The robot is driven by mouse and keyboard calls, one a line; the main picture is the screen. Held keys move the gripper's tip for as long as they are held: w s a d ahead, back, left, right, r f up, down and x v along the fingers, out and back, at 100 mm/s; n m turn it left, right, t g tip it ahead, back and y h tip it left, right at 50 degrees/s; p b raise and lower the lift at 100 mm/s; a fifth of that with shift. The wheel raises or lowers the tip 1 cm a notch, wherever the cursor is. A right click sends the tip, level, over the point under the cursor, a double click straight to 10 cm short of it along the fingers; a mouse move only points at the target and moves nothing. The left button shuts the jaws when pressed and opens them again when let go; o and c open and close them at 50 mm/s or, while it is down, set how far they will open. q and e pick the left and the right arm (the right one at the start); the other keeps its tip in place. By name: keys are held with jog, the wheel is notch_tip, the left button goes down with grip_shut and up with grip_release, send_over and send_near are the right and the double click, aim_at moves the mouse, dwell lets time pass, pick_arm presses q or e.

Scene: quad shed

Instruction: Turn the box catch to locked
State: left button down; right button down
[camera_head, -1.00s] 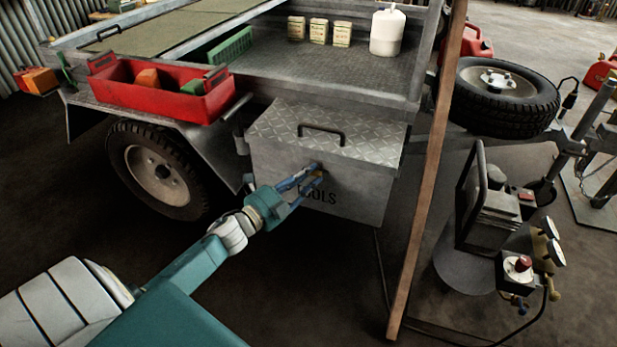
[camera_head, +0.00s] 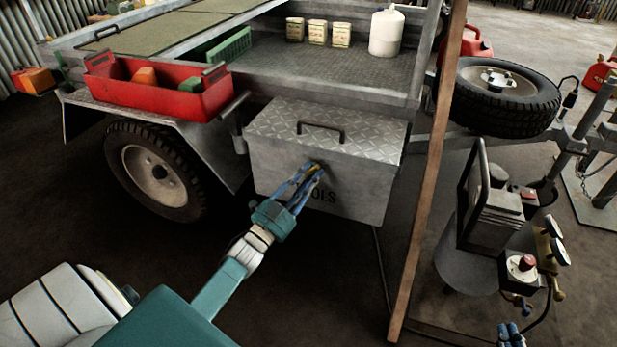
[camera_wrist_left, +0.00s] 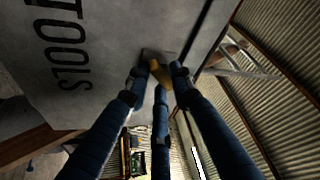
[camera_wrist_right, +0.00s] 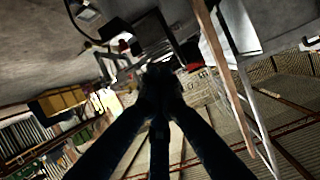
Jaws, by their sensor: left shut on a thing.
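The toolbox (camera_head: 275,165) is a grey metal box with a tread-plate lid, a black handle and the word TOOLS on its front. Its catch (camera_wrist_left: 160,72) is a small brass-coloured piece on the front face, near the top edge. My left gripper (camera_head: 316,168) is shut on the catch, with its blue fingers around it, and they partly hide it. In the left wrist view the fingers (camera_wrist_left: 160,75) meet at the catch beside the lettering. My right gripper (camera_head: 509,331) is at the bottom right, away from the box. Its fingertips are together and empty in the right wrist view (camera_wrist_right: 160,78).
The box hangs under a trailer bed with a red tray (camera_head: 160,95) and a white jug (camera_head: 387,32). A wooden post (camera_head: 425,185) leans just right of the box. A compressor (camera_head: 495,225) with gauges stands further right.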

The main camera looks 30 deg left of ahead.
pick_arm(q)
jog(key=shift+d+f+n+t+y+p, duration=0.15)
jog(key=shift+n+y, duration=0.95)
jog(key=shift+n, duration=1.05)
jog(key=shift+d+n+t+y+p, duration=0.15)
jog(key=shift+n+y, duration=0.95)
jog(key=shift+n, duration=1.1)
jog(key=shift+d+f+n+y+p, duration=0.15)
jog(key=shift+n+y, duration=0.95)
jog(key=shift+n, duration=1.05)
pick_arm(e)
jog(key=shift+s+d+f+g+h, duration=0.1)
jog(key=shift+s+d+f+g, duration=0.1)
jog(key=shift+s+f+g, duration=0.3)
jog(key=shift+s+d+f+g+h, duration=0.1)
jog(key=shift+s+d+f+g, duration=0.2)
jog(key=shift+f, duration=0.4)
jog(key=shift+s+d+f+g+h, duration=0.1)
jog(key=shift+s+f+g, duration=0.1)
jog(key=shift+s+f, duration=0.35)
pick_arm(q)
jog(key=shift+r, duration=0.1)
pick_arm(e)
jog(key=shift+w, duration=0.1)
pick_arm(q)
jog(key=c, duration=1.8)
grip_release()
jog(key=shift+o, duration=0.7)
jog(key=shift+w+r, duration=0.1)
jog(key=shift+r, duration=0.05)
